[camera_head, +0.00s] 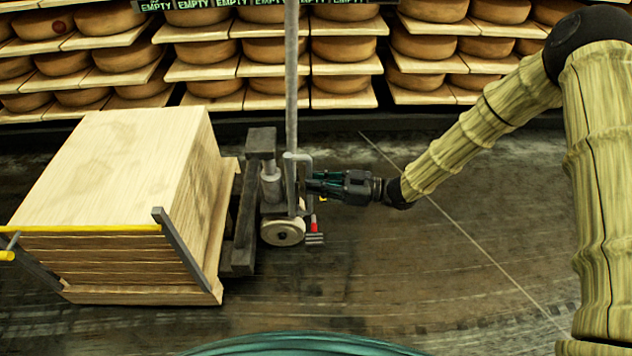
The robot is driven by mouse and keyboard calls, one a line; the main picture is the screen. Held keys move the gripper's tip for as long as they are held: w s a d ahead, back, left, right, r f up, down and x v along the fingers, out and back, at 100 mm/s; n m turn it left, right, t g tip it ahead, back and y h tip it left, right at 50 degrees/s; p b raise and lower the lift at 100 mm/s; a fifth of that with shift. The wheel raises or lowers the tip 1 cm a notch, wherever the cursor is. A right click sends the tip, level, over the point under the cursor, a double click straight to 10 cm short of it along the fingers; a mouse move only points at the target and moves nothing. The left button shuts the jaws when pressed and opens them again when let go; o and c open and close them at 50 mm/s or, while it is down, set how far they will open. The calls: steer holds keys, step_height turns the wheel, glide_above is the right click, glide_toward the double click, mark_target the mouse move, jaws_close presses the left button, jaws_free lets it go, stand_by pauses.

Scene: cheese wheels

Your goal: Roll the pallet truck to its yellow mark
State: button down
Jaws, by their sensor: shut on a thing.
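The pallet truck (247,215) stands in the middle left, with a dark frame, a pale wheel (283,231) and a tall grey upright post (291,80). A large wooden crate or stack of boards (115,165) sits on its left side. My gripper (312,186) reaches in from the right and is shut on the truck's handle part beside the post. The exact grip spot is partly hidden by the fingers. A small red piece (314,221) shows below the gripper.
Shelves of cheese wheels (340,48) line the back, with a dark strip bearing "EMPTY" labels at the top. The dark floor (450,270) right of the truck is clear, crossed by a thin pale line.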

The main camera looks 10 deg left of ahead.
steer(key=shift+w+a+r, duration=0.1)
steer(key=shift+w+r, duration=0.15)
steer(key=shift+w, duration=0.1)
steer(key=c, duration=1.7)
jaws_free()
steer(key=shift+o, duration=1.2)
steer(key=shift+f, duration=0.1)
steer(key=shift+s+f, duration=0.1)
steer(key=d, duration=1.2)
steer(key=shift+f, duration=0.1)
